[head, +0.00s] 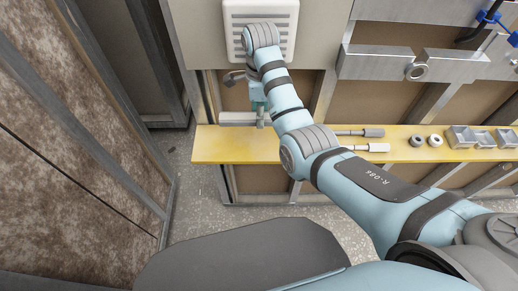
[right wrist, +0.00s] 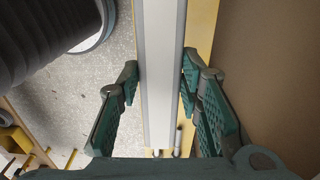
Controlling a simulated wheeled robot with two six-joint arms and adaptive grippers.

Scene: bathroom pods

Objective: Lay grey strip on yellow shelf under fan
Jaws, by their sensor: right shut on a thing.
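The grey strip (head: 237,118) shows in the head view just above the back edge of the yellow shelf (head: 225,147), near its left end. The white slatted fan (head: 283,42) is on the wall above. My right gripper (head: 259,108) points down below the fan, partly hidden by its own arm, and is shut on the strip. In the right wrist view the strip (right wrist: 162,70) runs lengthwise between the green fingers of the gripper (right wrist: 160,78), with yellow shelf beside and beneath it. I cannot tell whether the strip touches the shelf. My left gripper is not in view.
A metal frame (head: 385,63) is on the wall above. The shelf's left end is clear.

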